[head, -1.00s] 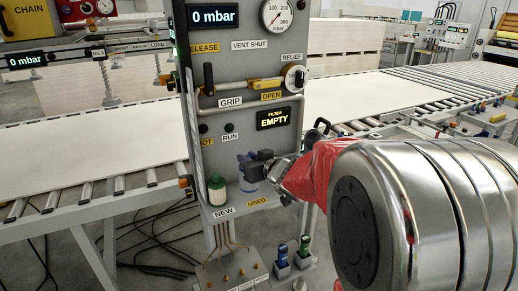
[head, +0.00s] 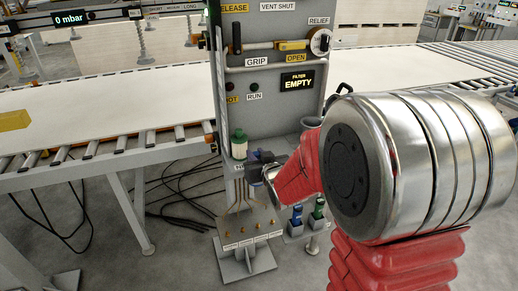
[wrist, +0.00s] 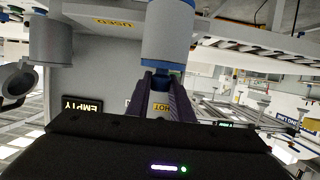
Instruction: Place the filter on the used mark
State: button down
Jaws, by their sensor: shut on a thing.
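My gripper (wrist: 163,92) is shut on the used filter (wrist: 168,35), a grey cylinder with blue bands, in the wrist view, which is upside down. The yellow USED label (wrist: 115,22) shows beside the filter there. Whether the filter touches the shelf I cannot tell. In the head view my gripper (head: 262,160) is in front of the panel's small shelf, and it hides the USED mark and most of the held filter. A white filter with a green top (head: 239,145) stands upright at the NEW end, left of my gripper.
The grey panel (head: 263,103) rises behind the shelf, with its display (head: 297,83) reading EMPTY. A grey cylindrical cup (wrist: 50,42) is near the held filter. Below are a floor box with brass fittings (head: 245,230) and blue and green connectors (head: 318,208). A conveyor (head: 100,110) is at left.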

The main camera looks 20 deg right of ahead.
jog(key=s+a+f, duration=0.2)
jog(key=a+f, duration=0.2)
jog(key=f, duration=0.1)
jog(key=shift+a, duration=0.35)
jog(key=shift+d, duration=0.1)
